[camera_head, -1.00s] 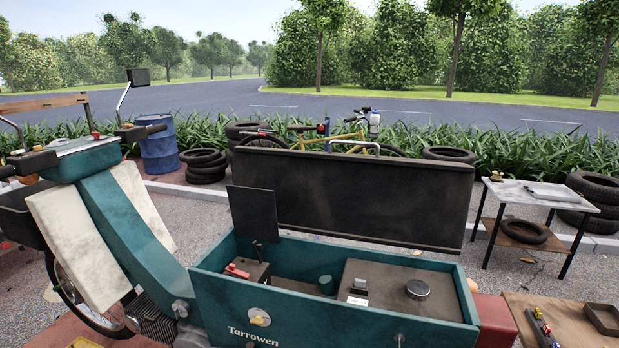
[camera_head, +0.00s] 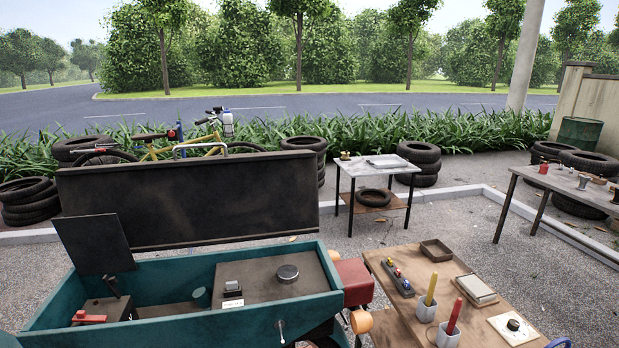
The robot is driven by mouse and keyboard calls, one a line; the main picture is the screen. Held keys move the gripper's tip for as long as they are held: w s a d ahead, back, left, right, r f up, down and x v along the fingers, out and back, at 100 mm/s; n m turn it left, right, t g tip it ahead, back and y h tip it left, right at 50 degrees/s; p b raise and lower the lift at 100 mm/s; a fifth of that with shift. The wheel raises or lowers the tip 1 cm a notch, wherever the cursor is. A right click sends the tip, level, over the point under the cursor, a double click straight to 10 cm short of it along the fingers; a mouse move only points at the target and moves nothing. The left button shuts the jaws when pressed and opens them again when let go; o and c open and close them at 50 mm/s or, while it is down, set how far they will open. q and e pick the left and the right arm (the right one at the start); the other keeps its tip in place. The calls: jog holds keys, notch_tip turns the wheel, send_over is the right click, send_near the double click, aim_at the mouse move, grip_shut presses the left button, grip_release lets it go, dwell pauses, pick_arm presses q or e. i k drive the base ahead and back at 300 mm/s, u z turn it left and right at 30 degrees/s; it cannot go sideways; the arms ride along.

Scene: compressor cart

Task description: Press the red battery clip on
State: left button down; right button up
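The red battery clip (camera_head: 88,317) lies at the battery (camera_head: 107,307), a dark box in the left end of the open teal cart box (camera_head: 200,331). I cannot tell from here whether the clip is seated or only resting there. A small dark upright piece (camera_head: 113,286) stands on or just behind the battery, below a raised dark flap (camera_head: 95,243). Neither of my grippers is in view.
The large dark lid (camera_head: 190,200) stands open behind the box. A wooden table (camera_head: 440,277) at right holds two cups with a yellow and a red handle, a tray, a pad and a dial plate. More tables and tyres stand behind on gravel.

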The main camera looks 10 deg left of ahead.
aim_at(80, 316)
jog(key=z, duration=1.7)
jog(key=k, duration=1.5)
jog(key=u, duration=2.9)
jog(key=i, duration=0.5)
jog(key=z, duration=0.05)
